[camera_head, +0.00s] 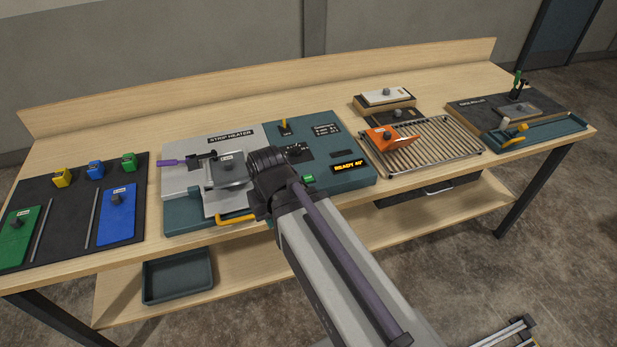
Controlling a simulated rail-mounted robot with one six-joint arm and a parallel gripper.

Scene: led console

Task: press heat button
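The strip heater (200,215) is a teal console with a light grey left part, on the wooden bench. A small green button (308,179) shows on its front panel, just right of my arm. It looks like the heat button, but its label is too small to read. My gripper (262,170) is over the middle of the console, left of the green button. My wrist hides its fingertips, so I cannot tell whether it is open, shut or touching anything.
A grey plate (226,170) with a knob lies on the heater, left of my wrist. A yellow lever (284,127) stands at the back, and a yellow handle (235,218) is at the front. A wire rack (440,147) with an orange bent piece (384,138) is to the right.

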